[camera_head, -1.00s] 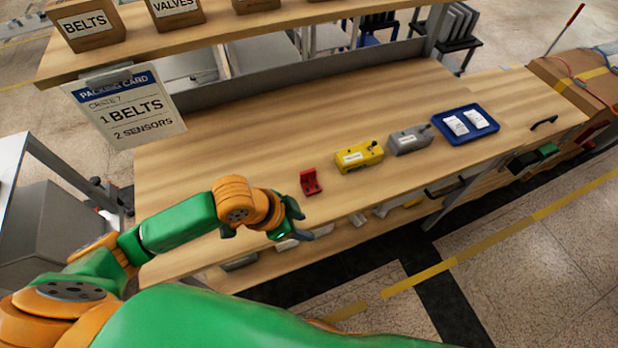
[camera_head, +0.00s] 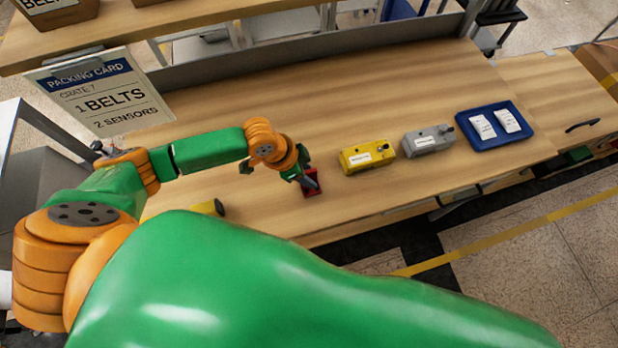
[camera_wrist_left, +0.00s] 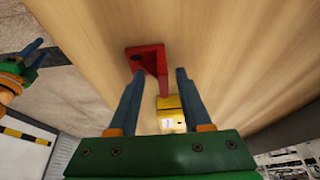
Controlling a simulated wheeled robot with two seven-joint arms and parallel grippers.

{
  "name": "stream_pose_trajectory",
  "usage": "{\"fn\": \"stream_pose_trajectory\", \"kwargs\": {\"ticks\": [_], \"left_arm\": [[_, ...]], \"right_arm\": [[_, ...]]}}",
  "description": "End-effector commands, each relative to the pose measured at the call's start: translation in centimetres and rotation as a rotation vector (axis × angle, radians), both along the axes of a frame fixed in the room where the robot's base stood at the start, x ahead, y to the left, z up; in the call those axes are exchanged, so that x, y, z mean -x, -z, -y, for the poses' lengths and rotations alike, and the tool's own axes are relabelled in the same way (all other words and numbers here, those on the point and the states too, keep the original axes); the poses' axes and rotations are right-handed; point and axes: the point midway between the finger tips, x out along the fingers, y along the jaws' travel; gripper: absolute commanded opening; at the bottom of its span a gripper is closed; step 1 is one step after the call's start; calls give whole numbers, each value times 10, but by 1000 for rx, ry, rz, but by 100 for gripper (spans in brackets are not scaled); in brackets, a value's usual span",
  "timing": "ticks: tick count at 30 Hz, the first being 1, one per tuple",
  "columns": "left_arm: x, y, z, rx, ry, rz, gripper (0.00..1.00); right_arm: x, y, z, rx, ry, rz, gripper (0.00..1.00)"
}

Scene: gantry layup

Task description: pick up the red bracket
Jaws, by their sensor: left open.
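The red bracket (camera_head: 313,191) lies on the wooden bench near its front edge, partly hidden by a finger of my left gripper (camera_head: 305,178) in the head view. In the left wrist view the bracket (camera_wrist_left: 148,57) shows a flat plate and an upright flange. My left gripper (camera_wrist_left: 158,76) is open and empty, its two blue fingers apart. The flange lies between the fingertips in the picture; I cannot tell whether they touch it. My right gripper (camera_wrist_left: 36,56) shows at the left edge of the left wrist view, its fingers apart.
A yellow box (camera_head: 367,156) stands right of the bracket, then a grey box (camera_head: 428,141) and a blue tray (camera_head: 497,127) with white packets. A packing card (camera_head: 100,95) hangs at the left from the shelf (camera_head: 215,15). The bench behind the bracket is clear.

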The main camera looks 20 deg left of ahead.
Motion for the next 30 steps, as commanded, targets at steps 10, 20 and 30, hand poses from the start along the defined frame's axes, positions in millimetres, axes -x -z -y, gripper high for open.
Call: {"fn": "stream_pose_trajectory", "kwargs": {"ticks": [10,20,30], "left_arm": [[-1,3,1,0,1,0,16],[-1,3,1,1,0,1,0],[-1,2,1,1,0,1,0]], "right_arm": [[-4,0,0,-1,0,7,50],[-4,0,0,-1,0,8,50],[-4,0,-1,-1,0,9,50]]}}
